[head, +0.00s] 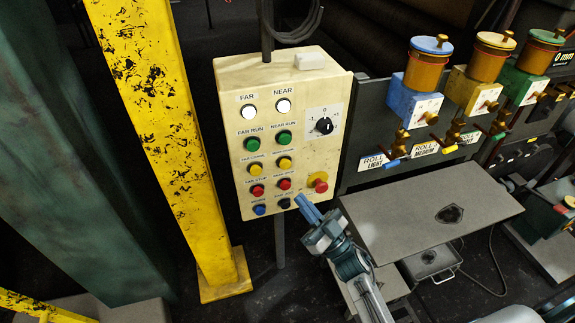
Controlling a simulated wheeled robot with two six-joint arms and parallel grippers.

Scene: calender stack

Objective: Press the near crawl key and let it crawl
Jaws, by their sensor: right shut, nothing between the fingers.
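The cream control box (228,85) hangs at the centre of the head view, with a FAR column and a NEAR column of buttons. The near crawl key appears to be the yellow button (285,163) under the green NEAR RUN button (284,138); its small label is too blurred to read surely. My right gripper (304,204) is shut and empty at the box's lower right, below the yellow key and beside the black bottom button (285,203). I cannot tell whether its tips touch the box. My left gripper is not in view.
A red stop knob (320,185) on a yellow base sits just above my right gripper. A yellow post (160,110) stands left of the box. A grey table (400,215) is to the right, below several coloured oiler pots (427,75) and valves.

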